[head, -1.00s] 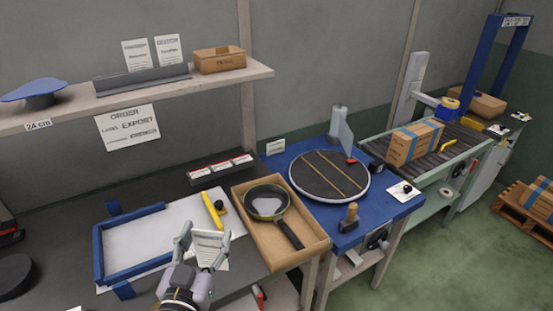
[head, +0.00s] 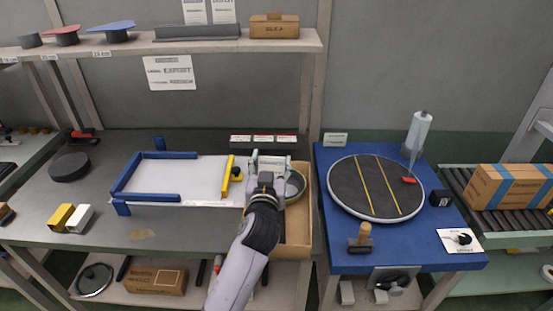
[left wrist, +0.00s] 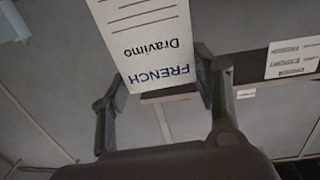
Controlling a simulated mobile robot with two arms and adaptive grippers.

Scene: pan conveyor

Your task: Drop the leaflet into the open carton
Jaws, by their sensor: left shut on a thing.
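The open carton (head: 306,222) is a shallow brown cardboard box at the right end of the dark bench. A frying pan (head: 297,184) lies in it, partly hidden by my left arm. My left gripper (head: 270,160) is shut on the leaflet, over the carton's back left part in the head view; its exact height is hard to tell. The leaflet (left wrist: 150,42) is a white printed sheet reading "FRENCH Dravimo", held between the fingers in the left wrist view. My right gripper is not in view.
A white sheet with a blue corner frame (head: 150,197) and a yellow tool (head: 227,175) lie left of the carton. A blue table with a round turntable (head: 375,190) stands to the right. A shelf (head: 200,45) runs above the bench.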

